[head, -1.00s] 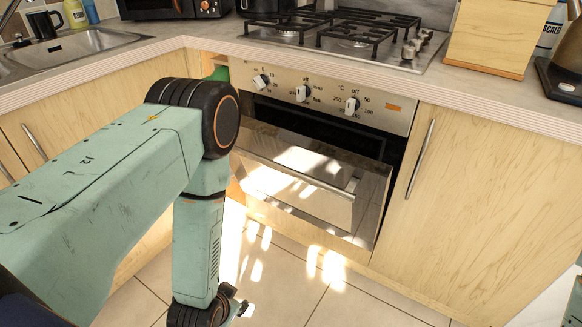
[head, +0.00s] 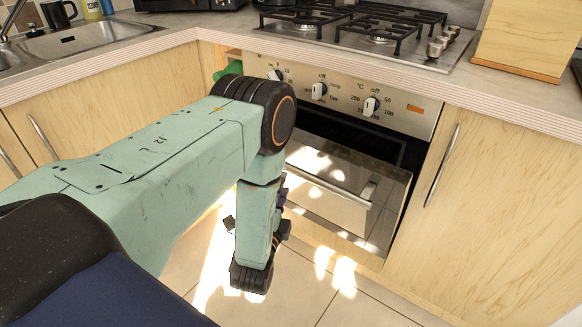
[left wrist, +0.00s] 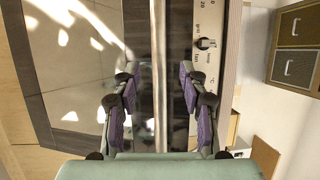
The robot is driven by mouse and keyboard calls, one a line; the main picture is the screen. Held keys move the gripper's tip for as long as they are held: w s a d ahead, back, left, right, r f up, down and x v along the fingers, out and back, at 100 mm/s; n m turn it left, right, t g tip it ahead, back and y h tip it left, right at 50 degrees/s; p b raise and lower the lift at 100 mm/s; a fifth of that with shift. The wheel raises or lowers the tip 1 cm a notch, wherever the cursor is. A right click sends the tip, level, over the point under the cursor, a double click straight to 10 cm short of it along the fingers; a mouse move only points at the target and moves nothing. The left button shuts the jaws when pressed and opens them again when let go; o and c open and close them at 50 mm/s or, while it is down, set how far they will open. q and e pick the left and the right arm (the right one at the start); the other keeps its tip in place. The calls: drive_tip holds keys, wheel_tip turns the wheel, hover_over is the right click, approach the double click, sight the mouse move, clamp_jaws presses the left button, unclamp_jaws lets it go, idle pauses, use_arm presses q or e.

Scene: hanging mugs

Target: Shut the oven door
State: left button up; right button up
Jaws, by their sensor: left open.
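The oven door (head: 385,215) is partly open, its top edge leaning out from the oven and a dark gap showing above it. The door's bar handle (head: 345,194) runs across its front. My left gripper (head: 284,200) is at the left side of the door, mostly hidden behind my own forearm in the head view. In the left wrist view my left gripper (left wrist: 156,95) is open, with purple-padded fingers apart. A long shiny bar (left wrist: 161,60) at the door's edge shows between the fingers; I cannot tell whether they touch it. My right gripper is out of view.
The knobbed control panel (head: 340,95) is above the door, under a gas hob (head: 385,40). Wooden cabinets (head: 500,190) flank the oven. The tiled floor (head: 310,290) in front is clear. A sink (head: 85,38) is at the left.

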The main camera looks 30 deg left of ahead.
sight(288, 171)
use_arm(q)
drive_tip(key=b+x, duration=0.2)
drive_tip(key=x, duration=0.5)
drive_tip(key=shift+w, duration=0.35)
drive_tip(key=shift+s, duration=0.1)
drive_tip(key=shift+c, duration=0.5)
clamp_jaws()
